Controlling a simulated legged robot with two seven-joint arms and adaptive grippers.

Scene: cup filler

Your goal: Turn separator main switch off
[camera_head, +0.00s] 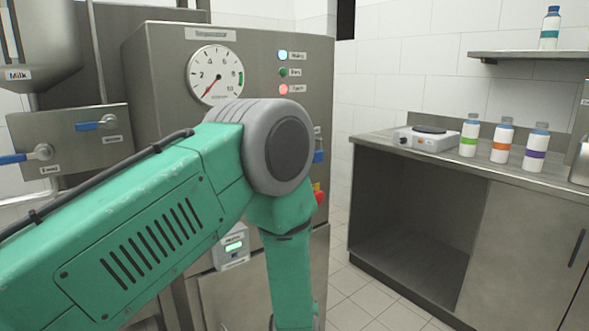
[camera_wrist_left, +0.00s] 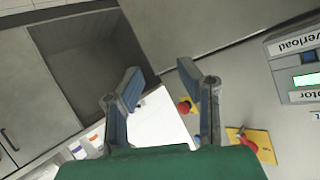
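The steel separator cabinet (camera_head: 255,65) stands ahead, with a round gauge (camera_head: 215,75) on its front. A red switch handle (camera_wrist_left: 242,138) on a yellow plate (camera_wrist_left: 262,150) shows in the left wrist view, right of my left gripper (camera_wrist_left: 160,77). A red knob (camera_wrist_left: 185,106) with some yellow shows beside the right finger, apart from the handle. I cannot read their labels. In the head view a red control (camera_head: 319,197) peeks out behind my left arm, which hides the rest. My left gripper is open and empty; the head view does not show it. My right gripper is not in view.
A box labelled overload and motor (camera_wrist_left: 300,75) has a lit green display. Blue-handled valves (camera_head: 96,125) sit at the left. A counter (camera_head: 480,168) at the right bears a hotplate (camera_head: 425,139) and several bottles. The tiled floor (camera_head: 350,295) between is clear.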

